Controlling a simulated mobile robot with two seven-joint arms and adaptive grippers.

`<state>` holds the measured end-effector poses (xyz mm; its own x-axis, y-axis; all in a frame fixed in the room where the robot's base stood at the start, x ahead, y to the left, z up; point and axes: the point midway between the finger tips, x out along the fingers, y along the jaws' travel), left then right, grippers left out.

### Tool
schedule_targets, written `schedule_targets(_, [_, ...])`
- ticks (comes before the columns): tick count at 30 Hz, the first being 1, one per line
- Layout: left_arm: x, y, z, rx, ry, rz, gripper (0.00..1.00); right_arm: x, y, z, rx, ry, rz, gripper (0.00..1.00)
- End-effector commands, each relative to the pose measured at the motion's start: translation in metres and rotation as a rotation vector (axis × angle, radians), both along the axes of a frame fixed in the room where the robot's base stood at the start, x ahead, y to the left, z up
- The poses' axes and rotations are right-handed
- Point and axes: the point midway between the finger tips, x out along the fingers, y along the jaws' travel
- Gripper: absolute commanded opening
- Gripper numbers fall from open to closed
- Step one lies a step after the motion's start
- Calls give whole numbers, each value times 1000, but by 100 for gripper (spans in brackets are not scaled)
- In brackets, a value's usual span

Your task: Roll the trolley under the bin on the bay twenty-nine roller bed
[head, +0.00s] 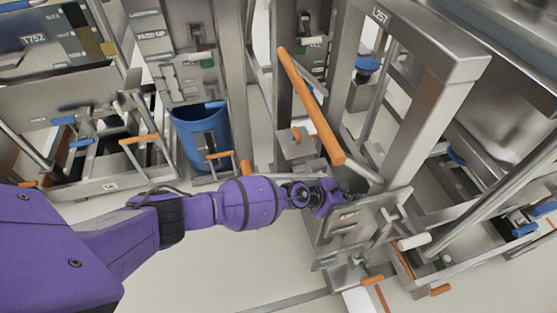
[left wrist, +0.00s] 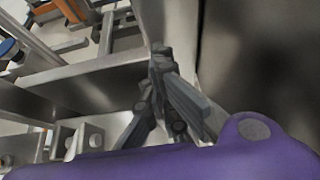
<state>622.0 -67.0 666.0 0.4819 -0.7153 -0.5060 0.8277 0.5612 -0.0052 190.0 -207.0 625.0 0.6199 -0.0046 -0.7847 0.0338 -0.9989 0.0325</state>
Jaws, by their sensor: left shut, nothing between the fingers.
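My left arm comes in from the left, and its gripper (head: 328,197) is at the upright metal plate (head: 362,217) of a steel frame, below a long orange bar (head: 310,105). In the left wrist view the dark fingers of the gripper (left wrist: 165,95) are shut and empty, close to grey metal panels; touching or not, I cannot tell. I cannot tell for sure whether the frame with the orange bar is the trolley. A blue bin (head: 195,140) stands low in a steel frame left of the gripper. No bay number twenty-nine is readable, and I cannot make out the roller bed. My right gripper is not in view.
A large steel frame (head: 430,45) rises right of the gripper. A low steel cart (head: 110,185) with orange and blue handles stands at the left. More steel structure (head: 480,200) fills the right. Pale floor (head: 220,270) is clear in front, below my arm.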

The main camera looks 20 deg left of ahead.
Motion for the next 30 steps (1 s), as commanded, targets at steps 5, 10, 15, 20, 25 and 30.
schedule_targets(5, [26, -36, 10, -10, -17, -2, 0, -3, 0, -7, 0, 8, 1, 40])
schedule_targets(10, [42, -60, 9, -10, -14, -3, 0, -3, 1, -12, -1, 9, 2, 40])
schedule_targets(15, [56, -79, 8, -7, -14, -3, 0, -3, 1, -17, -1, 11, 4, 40])
schedule_targets(20, [65, -91, 9, -7, -13, -2, 0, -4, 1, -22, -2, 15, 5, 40])
schedule_targets(25, [71, -99, 9, -6, -15, -3, 0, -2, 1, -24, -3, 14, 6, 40])
schedule_targets(30, [73, -101, 10, -6, -15, -2, 0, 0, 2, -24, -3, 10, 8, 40])
